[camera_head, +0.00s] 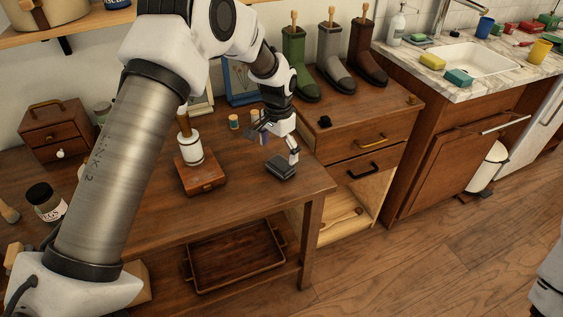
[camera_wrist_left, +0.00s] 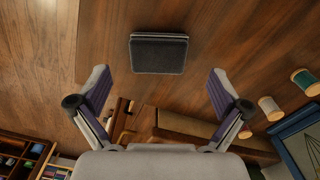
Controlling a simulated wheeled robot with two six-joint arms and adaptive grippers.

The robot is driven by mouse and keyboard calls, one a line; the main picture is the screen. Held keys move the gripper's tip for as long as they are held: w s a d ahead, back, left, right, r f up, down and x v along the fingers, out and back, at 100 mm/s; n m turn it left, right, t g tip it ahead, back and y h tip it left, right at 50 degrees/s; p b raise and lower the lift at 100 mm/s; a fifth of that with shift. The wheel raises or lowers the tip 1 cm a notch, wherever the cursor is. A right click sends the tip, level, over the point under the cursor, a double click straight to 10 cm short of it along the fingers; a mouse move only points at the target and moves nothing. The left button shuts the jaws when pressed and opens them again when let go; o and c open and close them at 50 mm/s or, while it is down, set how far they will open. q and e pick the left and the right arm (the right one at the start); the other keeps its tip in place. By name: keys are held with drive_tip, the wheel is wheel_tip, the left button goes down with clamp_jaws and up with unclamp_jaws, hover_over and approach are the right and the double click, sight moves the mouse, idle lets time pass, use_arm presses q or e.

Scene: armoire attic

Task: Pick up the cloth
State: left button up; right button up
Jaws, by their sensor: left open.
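A dark grey, flat, folded-looking pad (camera_head: 281,168), which I take to be the cloth, lies on the wooden table near its right front corner. In the left wrist view the cloth (camera_wrist_left: 158,53) lies beyond the fingertips, roughly centred between them. My left gripper (camera_head: 278,148) is just above and beside the cloth, with fingers spread wide. The left wrist view shows the gripper (camera_wrist_left: 157,80) empty, with clear space between its fingers and the cloth. My right gripper is out of view.
A wooden block with a white-and-brown handled tool (camera_head: 189,150) stands left of the cloth. Thread spools (camera_head: 234,122) and a blue frame (camera_head: 240,85) are behind. A drawer cabinet (camera_head: 372,135) with boots (camera_head: 334,68) adjoins at right. A tray (camera_head: 235,257) is on the lower shelf.

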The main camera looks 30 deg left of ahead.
sight(281, 162)
use_arm(q)
drive_tip(key=f, duration=0.5)
drive_tip(key=shift+w+d+f, duration=0.1)
drive_tip(key=shift+w+f, duration=0.15)
drive_tip(key=shift+w, duration=0.15)
drive_tip(key=shift+s+r, duration=0.15)
drive_tip(key=c, duration=1.1)
wheel_tip(281, 162, up, 4)
drive_tip(key=shift+f, duration=0.15)
drive_tip(key=s+d, duration=0.3)
drive_tip(key=s, duration=0.4)
drive_tip(key=s+d+r+b, duration=0.1)
drive_tip(key=s+d, duration=0.3)
drive_tip(key=s, duration=0.3)
drive_tip(key=shift+s, duration=0.2)
drive_tip(key=o, duration=0.4)
drive_tip(key=shift+r, duration=0.1)
drive_tip(key=shift+c, duration=1.4)
